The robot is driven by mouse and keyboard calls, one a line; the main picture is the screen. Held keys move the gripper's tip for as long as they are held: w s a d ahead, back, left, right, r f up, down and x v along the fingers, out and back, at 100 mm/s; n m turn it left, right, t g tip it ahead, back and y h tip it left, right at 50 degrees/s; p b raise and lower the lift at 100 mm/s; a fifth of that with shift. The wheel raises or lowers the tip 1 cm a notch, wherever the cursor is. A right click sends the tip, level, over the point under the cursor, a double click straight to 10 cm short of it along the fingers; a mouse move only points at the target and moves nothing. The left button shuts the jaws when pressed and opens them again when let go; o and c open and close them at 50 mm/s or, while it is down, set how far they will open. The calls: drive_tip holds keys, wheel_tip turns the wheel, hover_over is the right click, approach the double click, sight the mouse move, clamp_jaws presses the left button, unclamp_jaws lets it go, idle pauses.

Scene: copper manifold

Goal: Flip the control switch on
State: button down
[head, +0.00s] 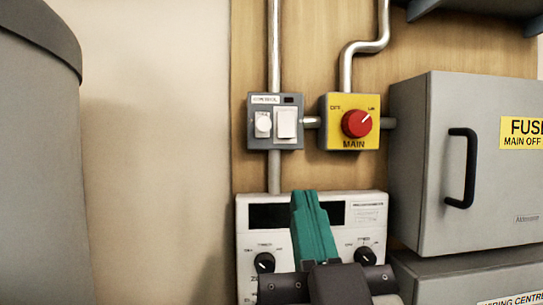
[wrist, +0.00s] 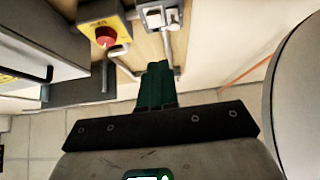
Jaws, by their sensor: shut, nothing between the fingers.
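My gripper (head: 305,197) has green fingers, shut and empty. In the head view it is below the box and a little right, apart from it. In the wrist view my gripper (wrist: 156,65) points toward the board, with a gap to the box.
Right of the box is a yellow MAIN switch (head: 333,141) with a red knob (head: 356,123). A grey fuse cabinet (head: 425,180) with a black handle (head: 462,168) juts out at right. A white panel with dials (head: 254,225) is behind my gripper. Metal conduits run upward.

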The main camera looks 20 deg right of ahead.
sight(284, 132)
drive_tip(key=shift+r, duration=0.1)
drive_tip(key=p+x, duration=0.2)
drive_tip(key=x, duration=0.2)
drive_tip(key=f+p+x, duration=0.1)
drive_tip(key=p+x, duration=0.1)
drive_tip(key=x, duration=0.2)
drive_tip(key=w+p+x, duration=0.1)
drive_tip(key=p+x, duration=0.1)
drive_tip(key=x, duration=0.2)
drive_tip(key=shift+w+d+f, duration=0.15)
drive_tip(key=shift+d+f, duration=0.1)
drive_tip(key=shift+f, duration=0.1)
drive_tip(key=shift+w+d+f, duration=0.15)
drive_tip(key=shift+w, duration=0.35)
